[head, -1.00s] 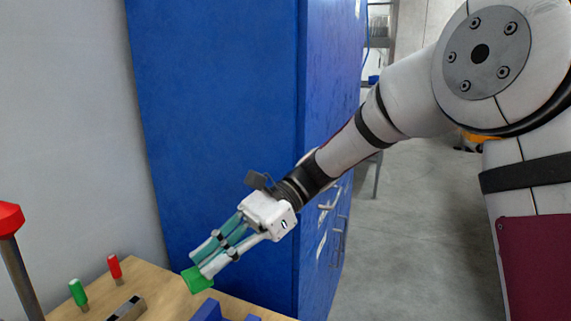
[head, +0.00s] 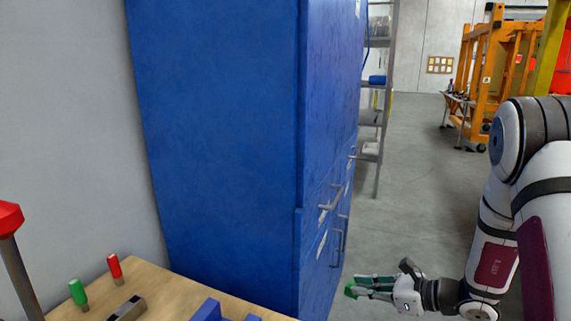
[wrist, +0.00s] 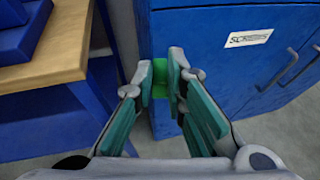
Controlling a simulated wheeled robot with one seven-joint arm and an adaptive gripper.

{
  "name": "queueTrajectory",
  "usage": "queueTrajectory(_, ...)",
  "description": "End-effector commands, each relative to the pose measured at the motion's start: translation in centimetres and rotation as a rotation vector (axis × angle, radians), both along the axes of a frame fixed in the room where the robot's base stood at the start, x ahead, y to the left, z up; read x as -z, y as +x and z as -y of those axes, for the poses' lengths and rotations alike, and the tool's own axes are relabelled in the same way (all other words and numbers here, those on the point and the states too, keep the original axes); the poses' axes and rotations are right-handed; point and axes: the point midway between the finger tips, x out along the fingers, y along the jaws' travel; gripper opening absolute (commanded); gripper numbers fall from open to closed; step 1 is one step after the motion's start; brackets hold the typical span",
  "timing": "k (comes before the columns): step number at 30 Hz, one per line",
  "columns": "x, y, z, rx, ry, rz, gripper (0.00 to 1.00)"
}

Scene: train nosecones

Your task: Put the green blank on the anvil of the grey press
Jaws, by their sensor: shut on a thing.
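My gripper (head: 358,287) is shut on the green blank (head: 350,291), to the right of the blue cabinet's lower corner in the head view and clear of the table. In the wrist view, the blank (wrist: 180,77) shows as a green piece between the two fingertips, partly covered by them. No grey press or anvil can be made out for certain. A dark lever with a red knob (head: 9,218) stands at the left edge of the head view, its base out of frame.
A wooden table (head: 165,288) fills the lower left, with a green-handled tool (head: 78,292), a red-handled tool (head: 115,267), a dark block (head: 127,308) and a blue part (head: 207,311). A tall blue cabinet (head: 220,150) stands behind. Open floor (head: 405,190) lies right.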

Motion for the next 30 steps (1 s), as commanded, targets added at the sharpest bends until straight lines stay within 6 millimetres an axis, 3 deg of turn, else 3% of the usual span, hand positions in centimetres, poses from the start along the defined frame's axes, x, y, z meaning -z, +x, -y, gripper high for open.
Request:
queueTrajectory(8,-0.31,0.49,-0.72,0.195,0.026,0.011,0.0)
queueTrajectory(16,-0.05,0.09,-0.18,0.398,0.009,0.003,0.0)
queueTrajectory(30,0.12,-0.11,0.22,0.446,0.001,-0.002,0.0)
